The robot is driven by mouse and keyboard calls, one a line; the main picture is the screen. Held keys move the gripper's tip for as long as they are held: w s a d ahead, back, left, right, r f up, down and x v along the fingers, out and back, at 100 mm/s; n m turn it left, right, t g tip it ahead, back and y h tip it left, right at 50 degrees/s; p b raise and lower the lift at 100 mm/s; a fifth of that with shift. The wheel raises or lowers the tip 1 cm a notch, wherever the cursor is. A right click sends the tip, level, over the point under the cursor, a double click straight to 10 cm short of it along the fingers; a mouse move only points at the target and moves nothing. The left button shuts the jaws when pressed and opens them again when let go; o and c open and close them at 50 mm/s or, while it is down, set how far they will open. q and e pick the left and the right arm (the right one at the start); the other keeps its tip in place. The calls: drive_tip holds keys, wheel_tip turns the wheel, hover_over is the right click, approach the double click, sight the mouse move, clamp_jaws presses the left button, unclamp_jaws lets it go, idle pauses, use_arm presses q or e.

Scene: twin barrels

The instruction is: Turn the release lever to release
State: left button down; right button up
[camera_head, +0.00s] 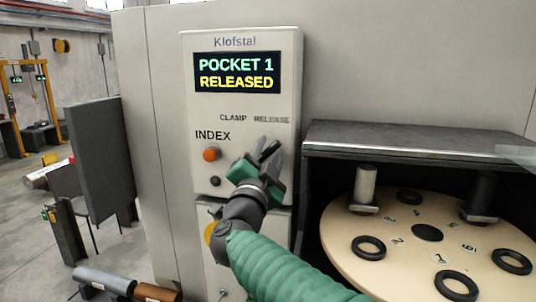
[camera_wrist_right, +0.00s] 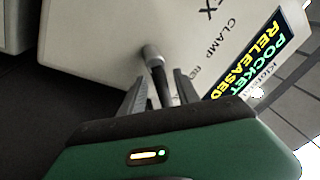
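The release lever is a dark round bar with a grey end, seen in the wrist view (camera_wrist_right: 153,58) in front of the panel. My right gripper (camera_wrist_right: 160,82) has its fingers apart, one on each side of the lever, with a small gap showing. In the head view the right gripper (camera_head: 266,156) is at the panel, just under the CLAMP and RELEASE labels, and largely hides the lever. The display (camera_head: 237,72) reads POCKET 1 RELEASED. My left gripper is not in view.
The control panel (camera_head: 205,112) carries an orange INDEX button (camera_head: 211,154) and a dark knob below it. At right, a round pale carousel (camera_head: 400,262) holds black rings and two upright cylinders under a dark shelf (camera_head: 400,140). Metal rolls (camera_head: 105,279) lie on the floor at left.

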drive_tip(key=shift+s, duration=0.15)
drive_tip(key=b+v, duration=0.6)
drive_tip(key=v, duration=1)
drive_tip(key=shift+a+f, duration=0.2)
drive_tip(key=shift+f, duration=0.05)
drive_tip(key=shift+s, duration=0.2)
